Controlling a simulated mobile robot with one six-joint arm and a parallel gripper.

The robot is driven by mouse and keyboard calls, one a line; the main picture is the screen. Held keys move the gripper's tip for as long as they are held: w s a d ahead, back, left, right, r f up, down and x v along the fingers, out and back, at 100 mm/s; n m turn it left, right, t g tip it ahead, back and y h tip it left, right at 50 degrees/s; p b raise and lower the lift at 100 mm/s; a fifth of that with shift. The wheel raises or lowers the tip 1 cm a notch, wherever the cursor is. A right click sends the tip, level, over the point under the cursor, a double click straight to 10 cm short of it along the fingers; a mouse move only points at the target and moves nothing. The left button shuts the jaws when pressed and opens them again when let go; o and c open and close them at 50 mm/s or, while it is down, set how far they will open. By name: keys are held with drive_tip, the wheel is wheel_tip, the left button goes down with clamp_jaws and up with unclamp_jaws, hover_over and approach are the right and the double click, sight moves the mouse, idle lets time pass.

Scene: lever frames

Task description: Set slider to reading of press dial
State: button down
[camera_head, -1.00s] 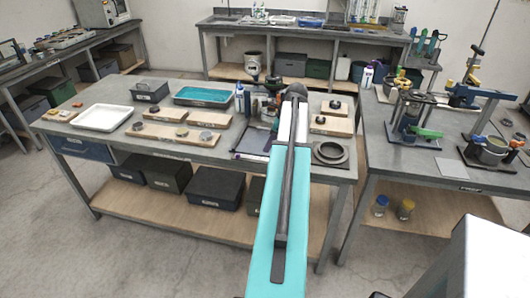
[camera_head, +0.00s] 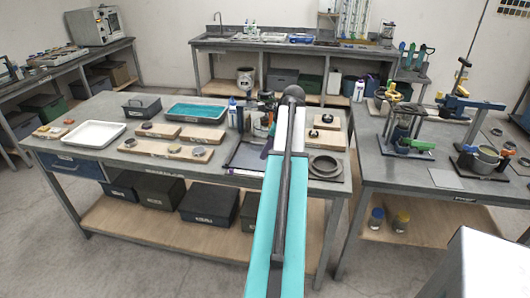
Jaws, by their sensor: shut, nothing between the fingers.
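On the right table stand two press-like fixtures. One has a green handle (camera_head: 419,144) on a grey frame (camera_head: 401,122). The other has a blue arm (camera_head: 470,103) above a round pot (camera_head: 486,158). I cannot make out a dial reading on either. I cannot pick out the slider for certain. A dark plate (camera_head: 240,160) with small devices on the middle table is partly hidden by my teal and white arm, which reaches away over that table. I cannot make out my gripper's fingers.
The middle table holds a white tray (camera_head: 93,134), a teal tray (camera_head: 196,113), wooden boards with knobs (camera_head: 167,150) and a grey ring (camera_head: 325,166). A gap of floor separates it from the right table (camera_head: 375,175). A back bench (camera_head: 300,43) runs along the wall.

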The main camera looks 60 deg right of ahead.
drive_tip(key=w+a+f+n+g+y, duration=0.1)
drive_tip(key=w+a+f+n, duration=0.2)
drive_tip(key=w+a+f, duration=0.35)
drive_tip(key=w+a+f+n+g, duration=0.1)
drive_tip(key=w+a+f+n, duration=0.2)
drive_tip(key=a+f, duration=0.5)
drive_tip(key=w+a+f+n+g+y, duration=0.1)
drive_tip(key=w+a+f+n+g, duration=0.2)
drive_tip(key=a+f+n, duration=0.9)
drive_tip(key=s+a+f+n+g+h, duration=0.1)
drive_tip(key=s+a+f+n, duration=0.25)
drive_tip(key=a+f, duration=0.4)
drive_tip(key=s+a+f+n+g, duration=0.15)
drive_tip(key=s+a+f, duration=0.35)
drive_tip(key=a, duration=0.6)
drive_tip(key=s+a+f+n+g+h, duration=0.1)
drive_tip(key=s+a+f+n, duration=0.25)
drive_tip(key=a+f, duration=0.4)
drive_tip(key=s+a+f+n+g+h, duration=0.1)
drive_tip(key=s+a+f+n, duration=0.1)
drive_tip(key=s+a+n, duration=0.4)
drive_tip(key=s, duration=0.3)
drive_tip(key=shift+s+a+f, duration=0.3)
drive_tip(key=shift+s+a, duration=0.1)
drive_tip(key=shift+g, duration=0.25)
